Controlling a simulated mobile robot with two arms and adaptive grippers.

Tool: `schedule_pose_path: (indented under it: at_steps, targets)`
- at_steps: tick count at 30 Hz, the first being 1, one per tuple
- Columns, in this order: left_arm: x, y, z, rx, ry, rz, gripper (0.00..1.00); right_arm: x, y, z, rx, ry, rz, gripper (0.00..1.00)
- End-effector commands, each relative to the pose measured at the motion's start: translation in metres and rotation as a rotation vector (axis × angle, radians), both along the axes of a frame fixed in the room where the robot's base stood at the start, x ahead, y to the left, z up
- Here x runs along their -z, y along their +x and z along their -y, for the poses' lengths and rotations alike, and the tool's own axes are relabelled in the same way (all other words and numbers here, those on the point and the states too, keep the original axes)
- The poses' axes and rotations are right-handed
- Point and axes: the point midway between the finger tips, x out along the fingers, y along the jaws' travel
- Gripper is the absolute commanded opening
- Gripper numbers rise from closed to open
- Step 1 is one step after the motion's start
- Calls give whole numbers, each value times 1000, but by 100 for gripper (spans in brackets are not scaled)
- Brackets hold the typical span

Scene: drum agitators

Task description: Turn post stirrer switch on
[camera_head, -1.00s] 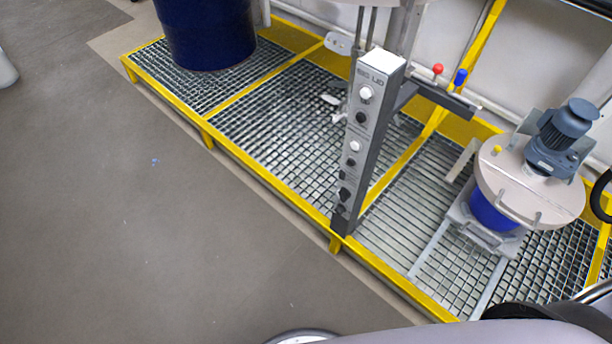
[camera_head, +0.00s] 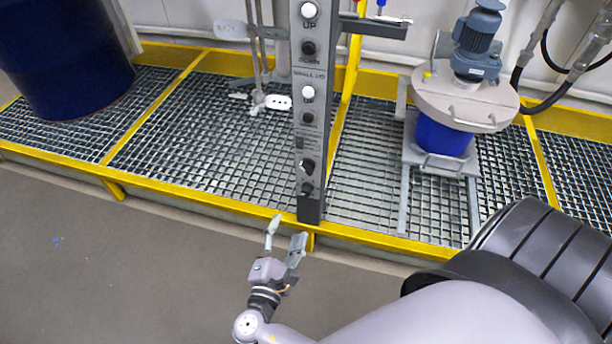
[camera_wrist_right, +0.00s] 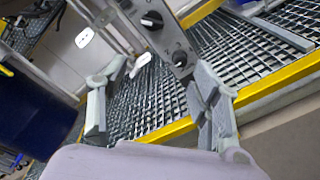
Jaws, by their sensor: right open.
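The grey control post (camera_head: 311,135) stands upright at the yellow front edge of the grating in the head view. Its face carries white and black buttons and, lower down, two black rotary knobs, the upper knob (camera_head: 307,165) and the lower knob (camera_head: 307,188). I cannot read which one is labelled for the stirrer. The right wrist view also shows the upper knob (camera_wrist_right: 152,20) and the lower knob (camera_wrist_right: 180,58). My right gripper (camera_head: 285,227) is open and empty, just in front of the post's foot and apart from the knobs. My left gripper is not in view.
A small blue drum (camera_head: 444,137) with a beige lid and motor (camera_head: 477,45) stands right of the post. A large dark blue drum (camera_head: 65,55) stands at the left. A yellow rail (camera_head: 200,205) edges the grating; the floor in front is clear.

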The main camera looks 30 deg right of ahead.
Motion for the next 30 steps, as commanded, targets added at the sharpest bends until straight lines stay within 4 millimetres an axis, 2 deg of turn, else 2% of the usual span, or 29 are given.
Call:
schedule_pose_path:
  at_steps: [3, 8, 24, 30]
  targets:
    - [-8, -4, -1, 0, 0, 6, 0, -14, 1, 2, 18, -36, 39, 58]
    - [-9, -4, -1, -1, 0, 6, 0, -18, 12, 15, 21, -46, 44, 58]
    - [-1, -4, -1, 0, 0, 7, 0, -17, 87, 102, 19, -44, 43, 58]
    - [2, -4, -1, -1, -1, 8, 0, -16, 105, 123, 19, -44, 41, 58]
